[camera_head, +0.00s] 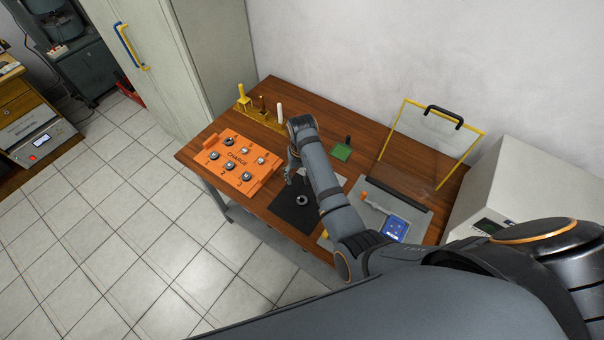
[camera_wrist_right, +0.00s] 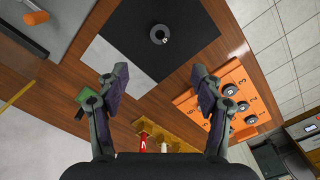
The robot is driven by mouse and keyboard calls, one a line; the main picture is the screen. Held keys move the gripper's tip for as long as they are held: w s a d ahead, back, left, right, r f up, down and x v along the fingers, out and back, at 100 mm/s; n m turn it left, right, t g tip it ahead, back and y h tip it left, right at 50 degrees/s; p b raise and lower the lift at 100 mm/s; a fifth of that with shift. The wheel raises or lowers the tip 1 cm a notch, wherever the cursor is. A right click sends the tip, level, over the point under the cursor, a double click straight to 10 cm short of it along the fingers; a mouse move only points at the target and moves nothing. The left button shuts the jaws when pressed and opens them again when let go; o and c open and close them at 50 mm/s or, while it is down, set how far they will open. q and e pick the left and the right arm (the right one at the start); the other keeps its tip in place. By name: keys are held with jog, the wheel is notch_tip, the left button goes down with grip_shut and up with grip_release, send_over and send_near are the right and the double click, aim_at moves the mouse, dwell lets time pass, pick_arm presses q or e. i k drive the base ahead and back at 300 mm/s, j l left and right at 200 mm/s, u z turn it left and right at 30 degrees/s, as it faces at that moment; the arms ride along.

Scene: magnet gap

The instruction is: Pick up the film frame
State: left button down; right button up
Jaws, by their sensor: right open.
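The film frame appears to be the small green square plate (camera_head: 341,151) with a dark upright handle, standing on the wooden table right of my right forearm in the head view. In the right wrist view the green plate (camera_wrist_right: 81,99) lies at the left, partly hidden behind one finger. My right gripper (camera_head: 297,176) is open and empty above the table, pointing down, with the plate off to its side. In the wrist view the gap between its fingertips (camera_wrist_right: 159,80) shows bare wood and a grey sheet's edge. My left gripper is not in view.
An orange CHARGE tray (camera_head: 238,159) with several round pieces is at the left. A yellow rack (camera_head: 262,117) holds upright tools. A black mat (camera_head: 291,214) bears a dark ring (camera_head: 302,199). A clear panel with yellow edges (camera_head: 429,143) stands at the right.

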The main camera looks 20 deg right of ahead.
aim_at(341, 152)
jog(key=k, duration=1)
